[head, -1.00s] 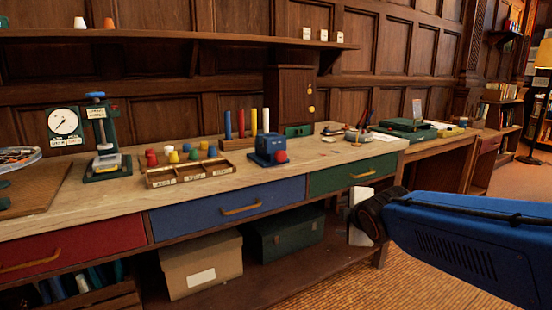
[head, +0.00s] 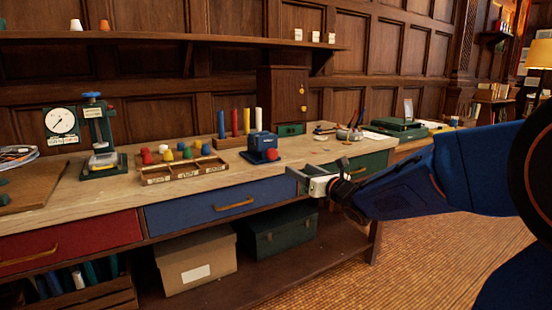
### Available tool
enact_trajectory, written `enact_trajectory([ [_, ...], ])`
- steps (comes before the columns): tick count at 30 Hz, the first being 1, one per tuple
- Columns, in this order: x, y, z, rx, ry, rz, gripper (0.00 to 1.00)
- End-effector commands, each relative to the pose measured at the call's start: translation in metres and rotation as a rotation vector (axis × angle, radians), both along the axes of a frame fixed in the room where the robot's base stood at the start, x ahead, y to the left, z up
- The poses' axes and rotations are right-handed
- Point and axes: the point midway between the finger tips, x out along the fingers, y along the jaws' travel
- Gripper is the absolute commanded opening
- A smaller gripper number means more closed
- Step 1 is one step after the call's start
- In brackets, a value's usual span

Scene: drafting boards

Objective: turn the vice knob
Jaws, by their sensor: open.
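The blue vice (head: 261,143) stands on the wooden workbench (head: 110,190), near its front edge. Its round red knob (head: 272,155) faces the front right. My gripper (head: 298,181) is in front of the bench edge, to the right of and lower than the knob, apart from it. It points left and is open, with nothing seen between its fingers. Its fingers show small, one partly behind the other. My blue arm reaches in from the right.
A compartment tray (head: 183,173) with coloured pegs lies left of the vice. A rack of coloured rods (head: 232,142) stands behind it. A press (head: 99,140) is further left. Blue (head: 200,207) and red (head: 70,241) drawers line the bench front.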

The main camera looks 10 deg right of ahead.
Motion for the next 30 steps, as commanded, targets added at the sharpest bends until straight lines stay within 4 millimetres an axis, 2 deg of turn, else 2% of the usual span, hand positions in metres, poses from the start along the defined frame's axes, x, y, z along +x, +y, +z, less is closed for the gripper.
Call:
enact_trajectory([
  [21, 0.115, 0.038, -0.001, 0.003, 0.003, 0.000, 0.55],
  [30, 0.150, 0.049, -0.001, 0.004, 0.004, -0.001, 0.55],
])
